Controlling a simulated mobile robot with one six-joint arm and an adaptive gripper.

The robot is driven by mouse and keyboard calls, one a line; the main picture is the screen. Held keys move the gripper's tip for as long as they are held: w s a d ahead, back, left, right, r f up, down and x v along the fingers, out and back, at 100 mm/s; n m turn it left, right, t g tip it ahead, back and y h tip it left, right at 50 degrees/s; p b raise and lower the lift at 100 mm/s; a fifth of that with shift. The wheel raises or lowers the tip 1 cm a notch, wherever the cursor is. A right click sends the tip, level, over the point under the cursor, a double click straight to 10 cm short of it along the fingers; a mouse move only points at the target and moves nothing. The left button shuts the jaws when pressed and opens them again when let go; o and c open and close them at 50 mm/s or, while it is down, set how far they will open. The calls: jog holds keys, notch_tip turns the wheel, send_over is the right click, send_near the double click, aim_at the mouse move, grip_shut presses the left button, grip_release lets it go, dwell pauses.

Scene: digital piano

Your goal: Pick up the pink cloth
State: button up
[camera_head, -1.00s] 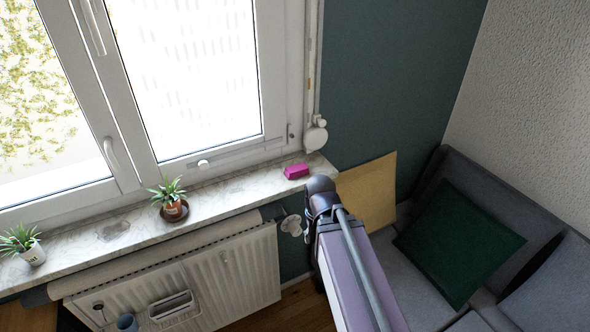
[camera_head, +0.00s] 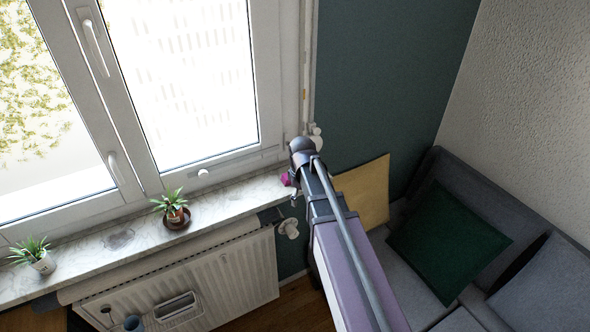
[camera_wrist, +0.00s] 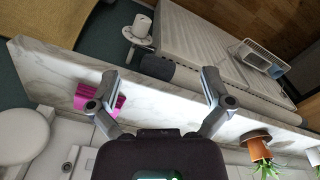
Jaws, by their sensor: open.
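The pink cloth (camera_wrist: 96,97) lies folded on the marble windowsill (camera_wrist: 60,72), near the sill's end. In the wrist view it is behind and beside the left finger, which hides part of it. In the head view only a sliver of the cloth (camera_head: 285,179) shows beside my arm's end. My gripper (camera_wrist: 160,96) is open above the sill, with its two fingers spread wide and nothing between them. The cloth is left of the middle of the gap. In the head view my wrist hides the fingers.
A potted plant (camera_head: 172,208) stands on the sill, with another plant (camera_head: 36,257) farther left. The window frame (camera_head: 215,165) rises behind the sill. A white radiator (camera_head: 225,275) is below it. A yellow cushion (camera_head: 364,195) and grey sofa lie to the right.

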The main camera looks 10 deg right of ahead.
jog(key=w+r+n+p, duration=0.4)
jog(key=w+n, duration=0.1)
jog(key=w, duration=0.3)
jog(key=w+r+n+p, duration=0.3)
jog(key=w+r+n, duration=0.2)
jog(key=w, duration=0.3)
jog(key=shift+n+p, duration=0.35)
jog(key=shift+n, duration=0.45)
jog(key=shift+w+a+f, duration=0.1)
jog(key=shift+f, duration=0.1)
notch_tip(320, 180, down, 8)
jog(key=b, duration=0.8)
jog(key=shift+f+b, duration=0.2)
jog(key=shift+b, duration=0.1)
jog(key=shift+f+b, duration=2.6)
jog(key=c, duration=1.1)
